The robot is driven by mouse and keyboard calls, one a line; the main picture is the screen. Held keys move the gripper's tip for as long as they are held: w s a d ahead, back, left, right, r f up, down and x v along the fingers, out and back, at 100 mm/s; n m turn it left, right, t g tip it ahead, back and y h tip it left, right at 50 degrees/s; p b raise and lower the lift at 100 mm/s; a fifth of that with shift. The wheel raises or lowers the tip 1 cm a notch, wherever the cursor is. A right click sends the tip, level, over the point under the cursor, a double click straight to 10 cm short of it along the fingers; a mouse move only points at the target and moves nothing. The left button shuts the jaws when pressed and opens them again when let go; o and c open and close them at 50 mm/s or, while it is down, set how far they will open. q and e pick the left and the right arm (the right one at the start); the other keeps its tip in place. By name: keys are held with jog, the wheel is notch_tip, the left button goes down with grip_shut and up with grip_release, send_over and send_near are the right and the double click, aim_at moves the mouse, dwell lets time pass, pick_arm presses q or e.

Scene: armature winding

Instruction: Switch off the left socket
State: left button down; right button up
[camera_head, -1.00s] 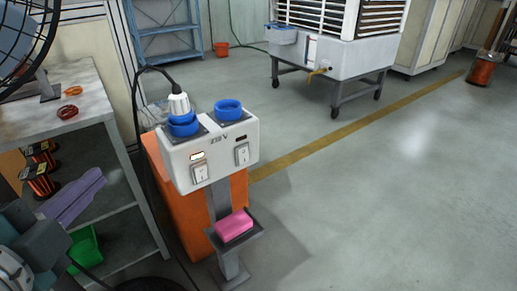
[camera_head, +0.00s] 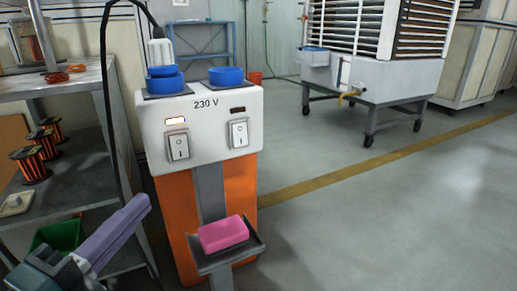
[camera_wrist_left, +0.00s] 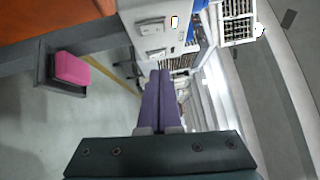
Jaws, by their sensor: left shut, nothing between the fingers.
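The white 230 V socket box (camera_head: 207,155) stands on an orange and grey post. Its left socket (camera_head: 165,83) is blue and holds a white plug (camera_head: 160,52). The lamp (camera_head: 176,121) under it glows. The left switch (camera_head: 177,147) is below that lamp and also shows in the left wrist view (camera_wrist_left: 150,25). The right socket (camera_head: 226,76) is empty, its lamp (camera_head: 238,110) dark, with the right switch (camera_head: 239,133) below. My left gripper (camera_head: 143,203), with purple fingers, is shut and empty, below and left of the box, apart from it. My right gripper is out of view.
A pink block (camera_head: 224,234) lies on a small tray on the post. A grey shelf (camera_head: 80,175) with copper spools (camera_head: 30,164) stands at the left. A black cable runs from the plug down beside the shelf.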

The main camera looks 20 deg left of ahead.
pick_arm(q)
jog(key=b, duration=0.3)
send_near(183, 140)
jog(key=w+d, duration=0.3)
jog(key=w, duration=0.1)
jog(key=w+a, duration=0.2)
jog(key=a, duration=0.1)
jog(key=shift+w+r+b, duration=0.1)
jog(key=shift+r+b, duration=0.05)
jog(key=shift+b, duration=0.25)
jog(key=shift+w+a+r+p, duration=0.1)
jog(key=shift+a+r+p, duration=0.1)
jog(key=shift+p, duration=0.1)
jog(key=shift+f, duration=0.1)
